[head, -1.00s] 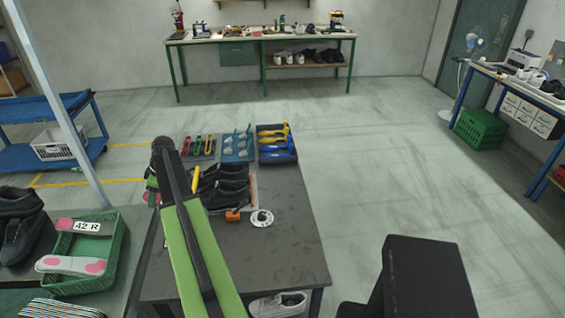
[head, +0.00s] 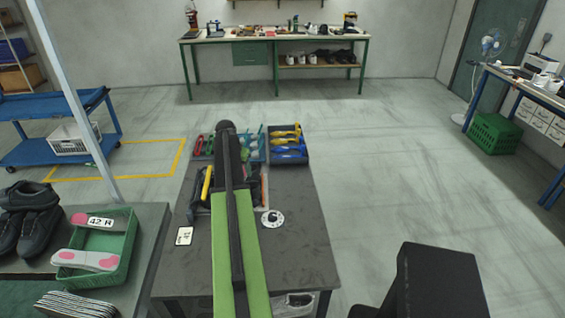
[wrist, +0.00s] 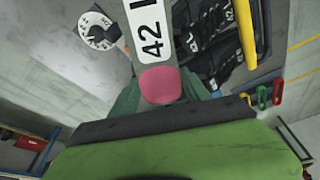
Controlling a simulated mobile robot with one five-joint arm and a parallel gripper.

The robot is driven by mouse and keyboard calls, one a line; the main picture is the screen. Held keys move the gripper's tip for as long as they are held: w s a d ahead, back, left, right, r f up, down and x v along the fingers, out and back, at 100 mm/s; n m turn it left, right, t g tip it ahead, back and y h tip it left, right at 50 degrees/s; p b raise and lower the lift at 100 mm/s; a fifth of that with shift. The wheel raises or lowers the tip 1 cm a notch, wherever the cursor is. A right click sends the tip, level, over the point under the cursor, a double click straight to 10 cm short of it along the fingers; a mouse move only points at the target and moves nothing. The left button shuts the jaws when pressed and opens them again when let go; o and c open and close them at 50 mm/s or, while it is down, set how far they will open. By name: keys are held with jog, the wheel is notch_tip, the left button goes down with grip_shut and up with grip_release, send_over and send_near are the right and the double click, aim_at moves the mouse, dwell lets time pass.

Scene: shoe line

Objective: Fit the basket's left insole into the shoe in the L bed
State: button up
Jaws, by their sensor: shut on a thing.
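My gripper (wrist: 160,98) is shut on an insole (wrist: 160,84) with a pink end and a white label reading 42; the letter after it is cut off by the frame's top edge. In the wrist view the insole reaches up and away from the jaws, beside the black laced shoes (wrist: 208,45) and apart from them in the picture. In the head view my arm hides my gripper, the insole and most of the shoes. The green basket (head: 128,262) at left holds an insole labelled 42 R (head: 98,221) and another grey-and-pink insole (head: 85,260).
A yellow-handled tool (wrist: 244,22) stands by the shoes. A white dial disc (head: 272,218) and a white card (head: 184,236) lie on the dark table (head: 290,250). Trays of blue and yellow tools (head: 288,148) stand at its far end. The table's near right part is clear.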

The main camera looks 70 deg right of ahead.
jog(key=s+d+m+g+y, duration=0.1)
jog(key=s+d+m, duration=0.3)
jog(key=s+m, duration=0.3)
jog(key=s+d+m+g+y, duration=0.1)
jog(key=s+d+m, duration=0.4)
jog(key=s, duration=0.3)
jog(key=shift+w+a+f+m+g+h+b, duration=0.15)
jog(key=shift+w+a+f+g+b, duration=0.55)
jog(key=shift+w+b, duration=0.7)
jog(key=shift+w+a+f+m+g+h+b, duration=0.1)
jog(key=shift+w+a+f+g+b, duration=0.25)
jog(key=shift+w+a+f+b, duration=1)
jog(key=shift+w+a+f+m+g+h+b, duration=0.2)
jog(key=shift+w+g+b, duration=0.45)
jog(key=shift+w, duration=1.5)
jog(key=shift+t+y, duration=0.35)
jog(key=shift+t, duration=0.55)
jog(key=shift+w+a+f+b, duration=0.35)
jog(key=shift+w+f, duration=0.25)
jog(key=shift+w, duration=0.3)
jog(key=shift+w+a+f+b, duration=0.35)
jog(key=shift+w+f, duration=0.3)
jog(key=shift+w, duration=0.25)
jog(key=shift+w+a+f+b, duration=0.35)
jog(key=shift+w+f, duration=0.25)
jog(key=shift+w, duration=0.3)
jog(key=o, duration=1.4)
jog(key=shift+s, duration=0.1)
